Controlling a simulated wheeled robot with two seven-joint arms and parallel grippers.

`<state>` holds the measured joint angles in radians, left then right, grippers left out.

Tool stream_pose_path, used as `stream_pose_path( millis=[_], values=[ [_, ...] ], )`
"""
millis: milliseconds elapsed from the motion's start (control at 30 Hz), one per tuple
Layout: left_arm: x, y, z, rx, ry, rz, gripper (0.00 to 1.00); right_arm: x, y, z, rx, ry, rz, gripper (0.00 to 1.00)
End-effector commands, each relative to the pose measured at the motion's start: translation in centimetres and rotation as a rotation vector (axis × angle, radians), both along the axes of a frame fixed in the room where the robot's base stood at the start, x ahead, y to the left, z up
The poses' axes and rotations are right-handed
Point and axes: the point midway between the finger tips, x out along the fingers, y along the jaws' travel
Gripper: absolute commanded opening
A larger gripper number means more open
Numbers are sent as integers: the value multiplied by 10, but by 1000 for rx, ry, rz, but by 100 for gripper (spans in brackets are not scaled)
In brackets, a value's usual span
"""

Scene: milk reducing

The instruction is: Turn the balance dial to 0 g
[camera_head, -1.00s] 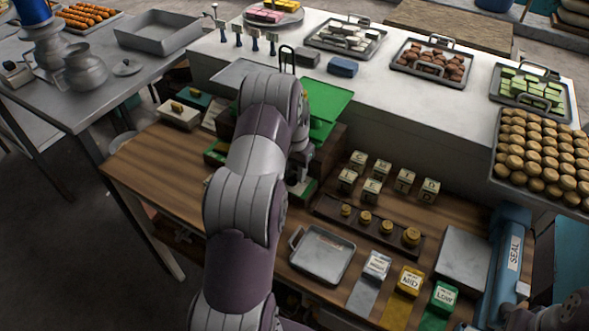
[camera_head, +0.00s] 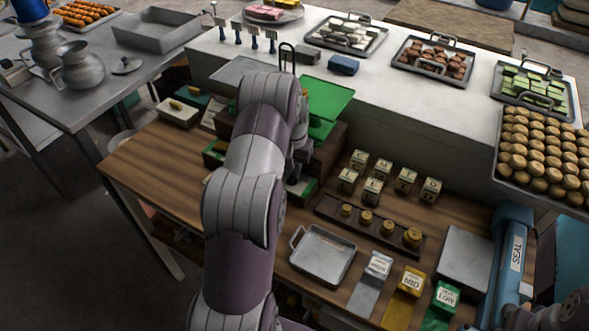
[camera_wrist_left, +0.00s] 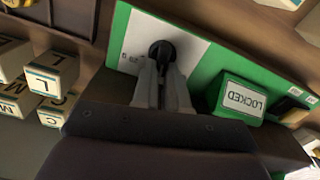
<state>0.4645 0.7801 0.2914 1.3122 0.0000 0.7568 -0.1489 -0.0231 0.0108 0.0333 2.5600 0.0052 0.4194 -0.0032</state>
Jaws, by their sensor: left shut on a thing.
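In the left wrist view, the balance dial is a black round knob (camera_wrist_left: 162,52) on a white plate with small number marks, set on a green panel (camera_wrist_left: 206,72). My left gripper (camera_wrist_left: 164,66) is shut on the knob, its two fingertips close together at it. The marks are too small to read fully. A green block labelled LOCKED (camera_wrist_left: 241,98) sits on the panel beside the gripper. In the head view my left arm (camera_head: 245,190) hides the dial and most of the balance, whose green top (camera_head: 322,98) shows behind it.
Lettered cubes (camera_head: 377,172) stand right of the balance, with a rack of brass weights (camera_head: 366,217) in front of them. A metal tray (camera_head: 322,256) and labelled blocks lie nearer. A blue SEAL device (camera_head: 510,262) is at the right. The wooden bench (camera_head: 150,175) is partly bare at left.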

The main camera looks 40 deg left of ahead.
Motion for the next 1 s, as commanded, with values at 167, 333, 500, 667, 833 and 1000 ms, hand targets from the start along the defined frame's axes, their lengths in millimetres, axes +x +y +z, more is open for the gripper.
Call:
stream_pose_path(
  millis=[167,333,500,667,833,1000],
  values=[
    [-2,2,-1,-1,6,161,0,0,0,-5,0,0,0,43],
    [-3,3,-1,0,6,324,0,0,0,-8,0,0,0,43],
    [-4,4,0,1,5,479,0,0,0,-10,0,0,0,43],
    [-5,5,0,1,6,609,0,0,0,-11,0,0,0,43],
    [-6,5,0,0,7,719,0,0,0,-13,0,0,0,43],
    [-7,5,0,1,7,795,0,0,0,-13,0,0,0,43]
  ],
)
